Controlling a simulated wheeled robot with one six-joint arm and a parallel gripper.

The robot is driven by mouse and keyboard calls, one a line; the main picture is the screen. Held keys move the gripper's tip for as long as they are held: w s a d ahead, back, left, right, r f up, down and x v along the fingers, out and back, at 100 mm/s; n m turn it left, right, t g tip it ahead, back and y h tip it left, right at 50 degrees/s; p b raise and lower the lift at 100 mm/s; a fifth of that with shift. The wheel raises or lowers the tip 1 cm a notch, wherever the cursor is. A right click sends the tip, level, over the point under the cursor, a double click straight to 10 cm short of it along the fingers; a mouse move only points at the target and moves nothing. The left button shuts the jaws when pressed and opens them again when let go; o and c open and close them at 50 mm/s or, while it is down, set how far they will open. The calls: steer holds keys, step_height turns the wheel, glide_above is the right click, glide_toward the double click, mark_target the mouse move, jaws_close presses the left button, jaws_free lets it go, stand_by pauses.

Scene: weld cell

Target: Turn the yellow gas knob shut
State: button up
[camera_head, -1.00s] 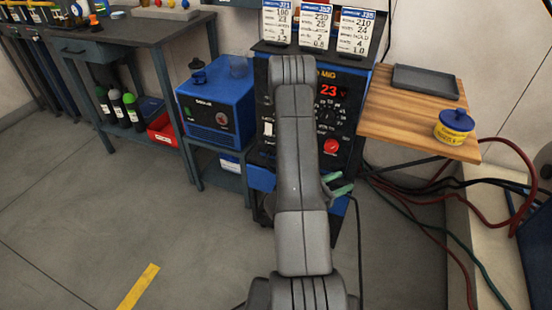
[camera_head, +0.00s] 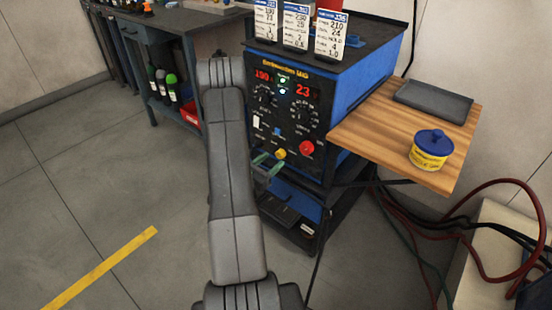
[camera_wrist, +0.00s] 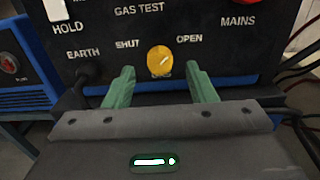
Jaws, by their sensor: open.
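The yellow gas knob (camera_wrist: 160,61) is on the lower part of the black front panel, between the printed words SHUT on its left and OPEN on its right. A light mark on it points up and to the right, toward OPEN. The knob also shows in the head view (camera_head: 280,154). My gripper (camera_wrist: 160,84) is open, its two green fingers apart below and in front of the knob, one to each side. It is empty, and I see no contact with the knob. In the head view my gripper (camera_head: 266,167) is partly hidden by my arm.
The welder (camera_head: 290,100) has a red mains knob (camera_head: 306,148) right of the gas knob. A wooden shelf (camera_head: 370,130) on the right holds a dark tray (camera_head: 433,101) and a blue-lidded tub (camera_head: 431,150). Cables (camera_head: 415,225) hang below. Floor at left is clear.

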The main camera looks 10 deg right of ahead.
mark_target(278, 156)
steer(key=shift+x, duration=1.7)
steer(key=c, duration=1)
steer(key=shift+o, duration=0.2)
